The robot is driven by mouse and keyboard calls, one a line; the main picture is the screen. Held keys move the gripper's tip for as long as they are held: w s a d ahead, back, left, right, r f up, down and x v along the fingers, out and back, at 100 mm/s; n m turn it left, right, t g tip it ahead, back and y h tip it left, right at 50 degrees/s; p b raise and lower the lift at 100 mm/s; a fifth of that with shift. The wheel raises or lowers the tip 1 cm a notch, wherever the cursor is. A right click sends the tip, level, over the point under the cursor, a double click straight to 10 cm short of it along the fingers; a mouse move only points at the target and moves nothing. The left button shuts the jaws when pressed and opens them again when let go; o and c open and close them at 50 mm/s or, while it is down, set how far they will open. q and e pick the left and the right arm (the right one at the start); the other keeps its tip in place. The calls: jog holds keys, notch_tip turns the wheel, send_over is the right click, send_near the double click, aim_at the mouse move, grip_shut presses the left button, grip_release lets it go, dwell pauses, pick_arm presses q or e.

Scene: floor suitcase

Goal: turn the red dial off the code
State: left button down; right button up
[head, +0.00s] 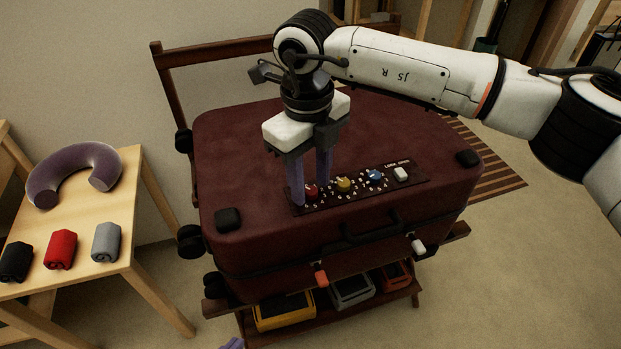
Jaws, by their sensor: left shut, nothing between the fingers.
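The red dial (311,191) is at the left end of a dark lock panel (405,186) on top of the closed maroon suitcase (235,150). A yellow dial (344,185) and a blue dial (376,177) sit to its right. My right gripper (311,194) points down at the panel, its two purple fingers apart on either side of the red dial. Whether they touch it I cannot tell. The dial's pointer and nearby numbers are partly hidden. My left gripper (232,343) shows only a purple tip at the bottom edge; it is shut and empty, away from the suitcase.
A white button (401,174) sits at the panel's right end. The suitcase rests on a wooden rack (170,110) with several colored trays below. A wooden table (85,225) at left holds a purple neck pillow (70,170) and black, red and grey rolls.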

aim_at(309, 192)
notch_tip(309, 192, up, 10)
jog(key=shift+s+a+p, duration=0.15)
jog(key=shift+p, duration=0.25)
dwell(0.3)
